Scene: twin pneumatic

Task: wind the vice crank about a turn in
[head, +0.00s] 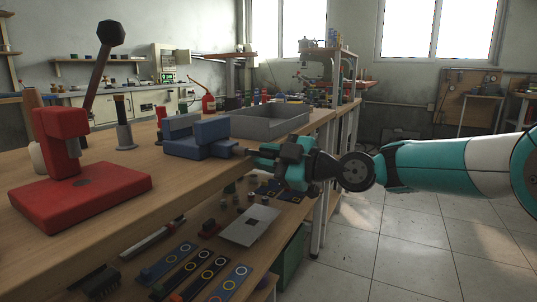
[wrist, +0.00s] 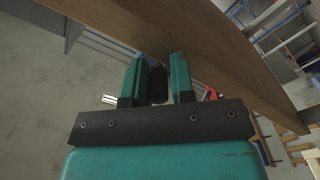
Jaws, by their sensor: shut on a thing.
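The blue vice (head: 197,138) sits on the workbench near its front edge. My gripper (head: 262,153) is beside the vice at the bench edge, shut on the crank. In the wrist view my gripper (wrist: 158,75) shows two green fingers with a dark crank handle (wrist: 157,86) between them. The fingers hide most of the crank in the head view, so its exact angle cannot be told.
A red press (head: 80,185) with a black-knobbed lever stands on the left of the bench (head: 140,160). A grey tray (head: 265,121) lies behind the vice. A lower shelf holds tools and a white sheet (head: 249,225). The floor (head: 400,250) on the right is clear.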

